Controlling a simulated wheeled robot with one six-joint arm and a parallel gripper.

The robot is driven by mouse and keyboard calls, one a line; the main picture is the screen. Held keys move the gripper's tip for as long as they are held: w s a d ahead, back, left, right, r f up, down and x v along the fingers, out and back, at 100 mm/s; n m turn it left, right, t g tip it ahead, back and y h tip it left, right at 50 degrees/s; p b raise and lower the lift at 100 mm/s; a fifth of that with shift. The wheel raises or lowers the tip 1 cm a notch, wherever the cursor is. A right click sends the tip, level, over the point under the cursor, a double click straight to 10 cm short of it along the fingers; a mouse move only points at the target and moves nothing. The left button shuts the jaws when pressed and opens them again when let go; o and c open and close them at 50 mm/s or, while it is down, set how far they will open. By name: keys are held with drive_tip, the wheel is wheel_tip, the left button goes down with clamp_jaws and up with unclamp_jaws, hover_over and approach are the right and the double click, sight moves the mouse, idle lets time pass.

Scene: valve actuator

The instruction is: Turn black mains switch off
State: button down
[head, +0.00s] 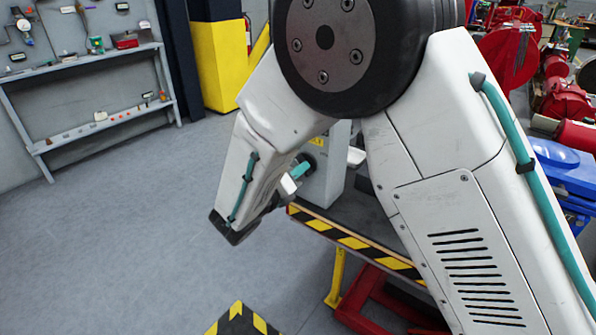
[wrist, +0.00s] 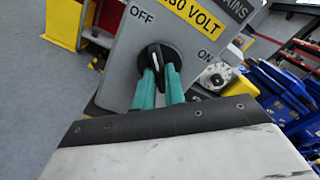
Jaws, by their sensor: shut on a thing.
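The black mains switch (wrist: 155,55) is a rotary knob on a grey panel (wrist: 118,72) in the wrist view. "OFF" is printed to its upper left and "ON" to its right. A yellow plate (wrist: 193,16) with part of a voltage marking is above it. My gripper (wrist: 159,76) has teal fingers, one on each side of the knob's handle, and is shut on it. The handle stands roughly upright in this view; its exact pointer angle is hard to tell. In the head view my arm hides most of the panel box, and a teal finger of my gripper (head: 299,171) shows beside it.
A black-and-yellow striped edge (head: 350,240) runs below the box, with a red frame (head: 375,300) under it. Blue bins (head: 562,170) and red machinery are at the right. A grey workbench (head: 85,95) stands far left. The floor at left is clear.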

idle(0.4)
drive_tip(key=c, duration=1.5)
unclamp_jaws()
drive_tip(key=shift+o, duration=0.2)
drive_tip(key=v, duration=0.8)
